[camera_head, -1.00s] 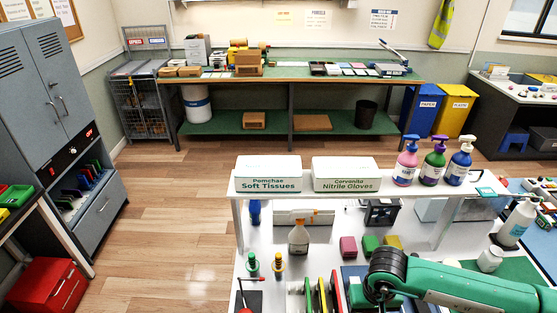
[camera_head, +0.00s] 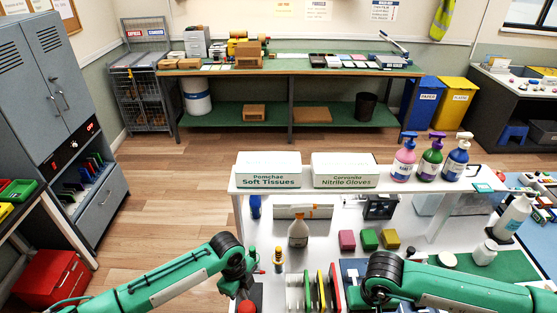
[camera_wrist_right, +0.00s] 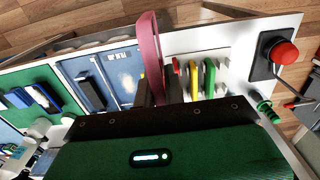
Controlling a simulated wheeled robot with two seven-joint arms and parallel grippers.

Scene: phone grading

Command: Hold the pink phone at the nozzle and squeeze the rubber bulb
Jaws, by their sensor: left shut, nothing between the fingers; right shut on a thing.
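The pink phone (camera_wrist_right: 151,58) stands up in the right wrist view, its lower end between the dark fingers of my right gripper (camera_wrist_right: 158,92), shut on it. I cannot make out the phone in the head view. A red rubber bulb (camera_wrist_right: 280,52) sits on a black base at the upper right of the right wrist view; its red top (camera_head: 245,307) shows at the bottom edge of the head view. My left gripper (camera_head: 238,288) is just above the bulb there, shut and empty; its fingertips are hard to see. I cannot make out the nozzle clearly.
A rack of yellow, green and red slabs (camera_head: 321,290) stands between my arms. A yellow-collared tool (camera_head: 278,260) is close to my left gripper. A spray bottle (camera_head: 298,232) and small coloured blocks (camera_head: 369,239) stand behind. Tissue and glove boxes (camera_head: 268,170) are on the shelf.

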